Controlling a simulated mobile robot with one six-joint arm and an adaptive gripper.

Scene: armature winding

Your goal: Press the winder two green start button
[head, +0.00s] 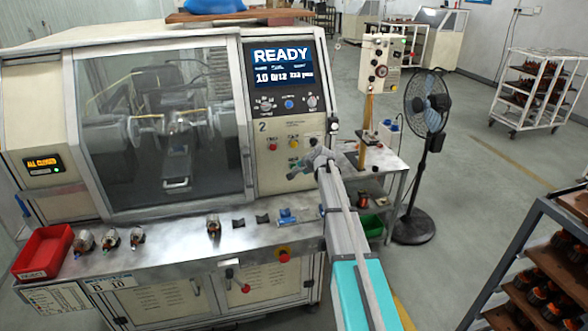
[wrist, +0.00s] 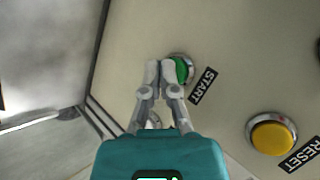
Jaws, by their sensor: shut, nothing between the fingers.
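Winder two (head: 160,125) stands in the head view with a "2" on its control panel and its screen (head: 283,66) reading READY. The green start button (wrist: 183,69) shows in the wrist view beside its START label (wrist: 203,85). My gripper (wrist: 160,68) is shut and empty, with its fingertips at the button's left edge, covering part of it. I cannot tell whether they touch it. In the head view my gripper (head: 296,172) is at the lower part of the panel, and I cannot make out the green button there.
A yellow reset button (wrist: 271,137) lies right of and below the start button in the wrist view. In the head view, a red reject bin (head: 43,252) and several armatures sit on the front ledge. A fan (head: 427,105) and a small table stand right.

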